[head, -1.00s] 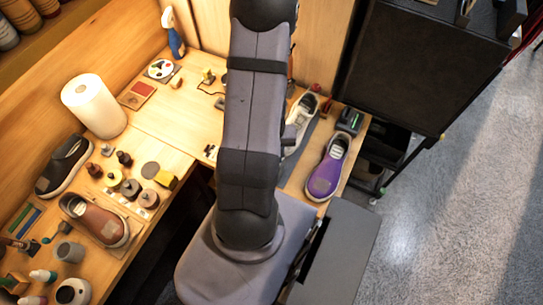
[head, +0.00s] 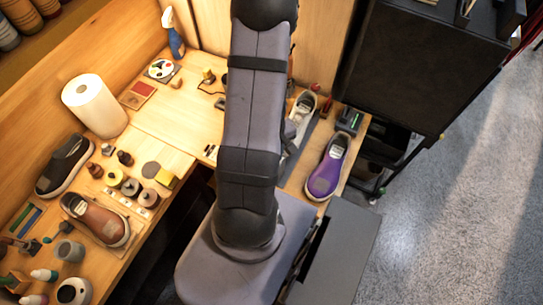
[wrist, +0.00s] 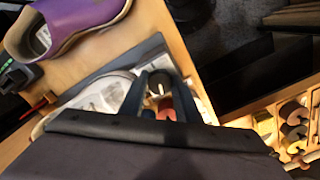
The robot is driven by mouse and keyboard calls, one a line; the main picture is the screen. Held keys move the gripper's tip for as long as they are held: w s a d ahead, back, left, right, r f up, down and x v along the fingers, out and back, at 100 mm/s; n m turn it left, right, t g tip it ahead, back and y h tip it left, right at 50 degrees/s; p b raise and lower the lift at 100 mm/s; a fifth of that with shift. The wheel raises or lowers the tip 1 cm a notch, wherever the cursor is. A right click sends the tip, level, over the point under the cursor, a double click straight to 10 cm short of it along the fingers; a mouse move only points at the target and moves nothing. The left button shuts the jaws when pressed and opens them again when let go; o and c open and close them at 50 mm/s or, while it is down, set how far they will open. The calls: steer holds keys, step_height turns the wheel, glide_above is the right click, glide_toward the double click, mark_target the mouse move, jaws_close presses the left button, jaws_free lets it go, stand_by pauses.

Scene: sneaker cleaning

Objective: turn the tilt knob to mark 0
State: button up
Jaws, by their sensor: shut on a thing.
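My gripper (wrist: 160,90) shows in the wrist view, its two dark fingers close together over the grey mat. It is shut on a small part that I take to be the tilt knob (wrist: 166,109), of which a reddish piece and a pale tip show between the fingers. The knob's marks and pointer cannot be made out. The white sneaker (wrist: 103,94) lies right beside the fingers, partly covered by my gripper body. In the head view my arm hides the gripper and the knob; the white sneaker (head: 303,107) shows to the right of the arm.
A purple sneaker (head: 326,168) stands right of the white one, also at top left of the wrist view (wrist: 68,22). A dark device with a green light (head: 349,120) is behind it. The left bench holds a paper roll (head: 95,105), a brown shoe (head: 97,219) and several jars.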

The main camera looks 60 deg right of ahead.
steer(key=shift+n, duration=1.8)
steer(key=o, duration=0.8)
steer(key=shift+r+p, duration=0.1)
steer(key=shift+p, duration=0.2)
steer(key=shift+r+p, duration=2.2)
steer(key=shift+r, duration=0.25)
